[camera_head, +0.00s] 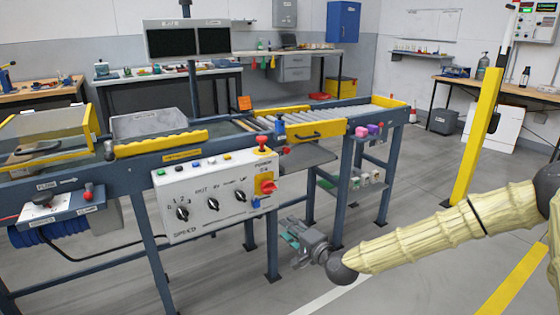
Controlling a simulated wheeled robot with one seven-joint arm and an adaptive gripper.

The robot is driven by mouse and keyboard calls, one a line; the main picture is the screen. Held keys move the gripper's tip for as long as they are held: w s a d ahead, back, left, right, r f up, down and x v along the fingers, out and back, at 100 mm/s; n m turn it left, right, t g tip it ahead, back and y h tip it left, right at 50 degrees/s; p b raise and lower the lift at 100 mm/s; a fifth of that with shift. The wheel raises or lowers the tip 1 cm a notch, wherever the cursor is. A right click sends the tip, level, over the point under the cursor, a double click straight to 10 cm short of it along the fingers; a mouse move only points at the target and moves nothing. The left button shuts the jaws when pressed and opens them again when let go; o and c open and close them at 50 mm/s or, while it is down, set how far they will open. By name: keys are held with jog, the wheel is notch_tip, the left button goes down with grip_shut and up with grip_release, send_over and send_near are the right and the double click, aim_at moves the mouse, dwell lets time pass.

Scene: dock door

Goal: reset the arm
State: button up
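My arm, in a pale yellow ribbed cover, reaches in from the right edge of the head view. My gripper (291,239) is at its left end, low in front of the conveyor frame and below the white control panel (217,194). It is apart from the panel. The gripper is small and grey with some teal parts, and I cannot tell whether its fingers are open. I see nothing clearly held in it.
The conveyor (128,258) with dark legs runs across the left and middle. A red and yellow switch (268,186) sits on the panel. A yellow post (476,137) stands at the right. The grey floor (420,270) around the arm is mostly clear. Workbenches line the back wall.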

jog(key=s+a+f+n+g+h, duration=0.2)
jog(key=s+f+n+g, duration=0.45)
jog(key=s+f, duration=1.75)
jog(key=s+d+f+n+g+h, duration=0.1)
jog(key=s+d+f+g+h, duration=0.15)
jog(key=s+d+f, duration=0.55)
jog(key=s+d+f+n+g+h, duration=0.2)
jog(key=s+d+g, duration=0.2)
jog(key=s, duration=0.9)
jog(key=s+d+r+n+g+h, duration=0.1)
jog(key=s+d+n+h, duration=0.15)
jog(key=s+d, duration=0.45)
notch_tip(320, 180, up, 28)
jog(key=m+p, duration=0.1)
jog(key=p, duration=2.7)
jog(key=shift+w+r+p, duration=0.15)
jog(key=shift+w+p, duration=0.2)
jog(key=shift+w, duration=0.1)
jog(key=shift+a, duration=0.1)
jog(key=shift+c, duration=0.2)
